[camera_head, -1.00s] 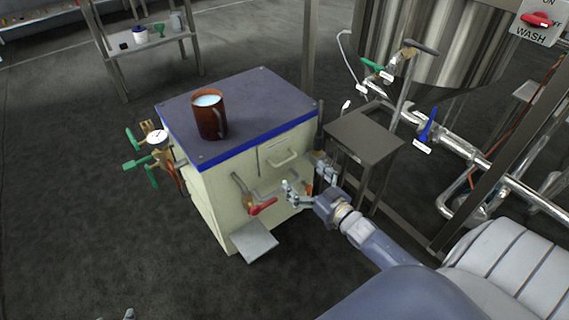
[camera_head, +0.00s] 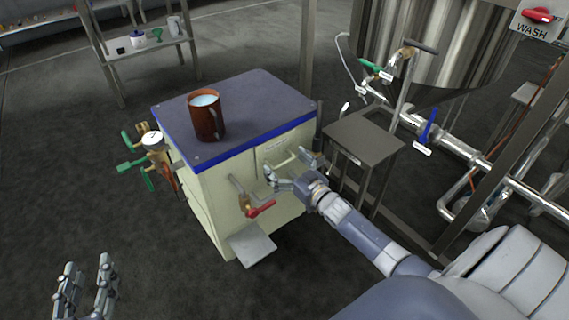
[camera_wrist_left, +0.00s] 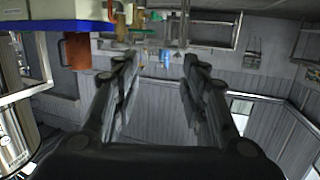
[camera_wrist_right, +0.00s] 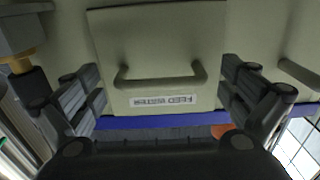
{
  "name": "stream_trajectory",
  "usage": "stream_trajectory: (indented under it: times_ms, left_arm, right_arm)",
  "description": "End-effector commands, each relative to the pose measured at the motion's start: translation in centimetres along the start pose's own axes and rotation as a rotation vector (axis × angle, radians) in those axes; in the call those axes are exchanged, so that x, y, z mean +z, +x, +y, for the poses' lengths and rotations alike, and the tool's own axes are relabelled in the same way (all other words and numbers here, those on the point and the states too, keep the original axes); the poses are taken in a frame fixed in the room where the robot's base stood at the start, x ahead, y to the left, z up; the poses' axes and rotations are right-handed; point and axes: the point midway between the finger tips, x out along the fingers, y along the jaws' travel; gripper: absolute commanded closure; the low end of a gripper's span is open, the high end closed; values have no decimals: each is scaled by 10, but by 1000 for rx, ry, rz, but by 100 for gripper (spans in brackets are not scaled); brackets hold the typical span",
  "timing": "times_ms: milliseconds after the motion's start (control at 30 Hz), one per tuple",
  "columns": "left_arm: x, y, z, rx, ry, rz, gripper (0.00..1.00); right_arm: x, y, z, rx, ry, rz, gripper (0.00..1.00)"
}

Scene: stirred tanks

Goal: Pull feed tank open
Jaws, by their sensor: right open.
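The feed tank is a cream cabinet (camera_head: 225,195) with a dark top edged in blue. Its front has a panel with a bar handle (camera_wrist_right: 160,80) and a label reading "FEED WATER", upside down in the right wrist view. My right gripper (camera_head: 292,172) is open in front of this panel. In the right wrist view its fingers (camera_wrist_right: 160,95) stand apart on either side of the handle, with no visible contact. In the head view the gripper partly covers the handle. My left gripper (camera_head: 88,285) is open and empty, low at the left, away from the tank.
A brown mug (camera_head: 206,117) with pale liquid stands on the tank top. A red-handled valve (camera_head: 260,209) juts out below the panel, above a small grey step (camera_head: 252,246). A dark metal stand (camera_head: 362,140) is right of the tank. Green-handled valves (camera_head: 133,164) stick out at left.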

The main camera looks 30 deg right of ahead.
Motion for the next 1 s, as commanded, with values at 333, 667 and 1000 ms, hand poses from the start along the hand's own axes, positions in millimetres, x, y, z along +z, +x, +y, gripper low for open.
stream_trajectory:
  times_ms: [333, 667, 1000]
  left_arm:
    - [0, 0, 0, -1, 0, -1, 60]
    - [21, -5, -3, -6, 1, -112, 60]
    - [86, -38, -12, -28, -1, -466, 60]
  right_arm:
    - [0, 0, 0, 0, 0, 1, 58]
    - [-2, -8, 0, 0, 0, 0, 67]
    - [-2, -34, -1, -2, 1, 0, 67]
